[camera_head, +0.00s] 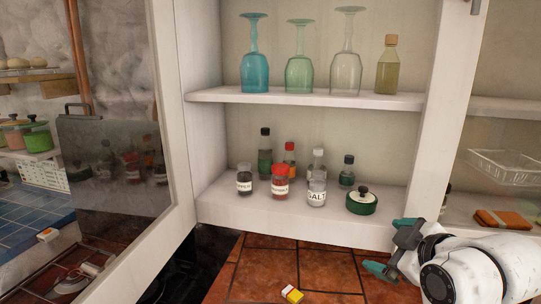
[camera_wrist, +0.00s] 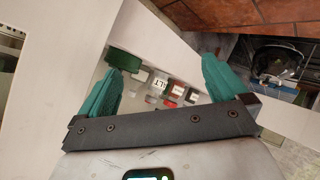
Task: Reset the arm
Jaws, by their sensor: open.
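My gripper (camera_head: 386,246) is at the lower right of the head view, with its teal fingers apart and nothing between them. It is in front of the cupboard's lower shelf edge, to the right of and below the green lidded pot (camera_head: 361,203). In the wrist view my gripper (camera_wrist: 166,72) shows both fingers spread. Beyond them are the salt jar (camera_wrist: 158,84), other small jars and the green pot (camera_wrist: 124,60), all apart from the fingers.
The open cupboard's lower shelf (camera_head: 230,207) holds several jars and bottles. Upside-down glasses, including a blue one (camera_head: 254,72), and an oil bottle (camera_head: 387,70) stand on the upper shelf. An open door (camera_head: 168,120) is at left. A small yellow-and-white box (camera_head: 291,294) lies on terracotta tiles below.

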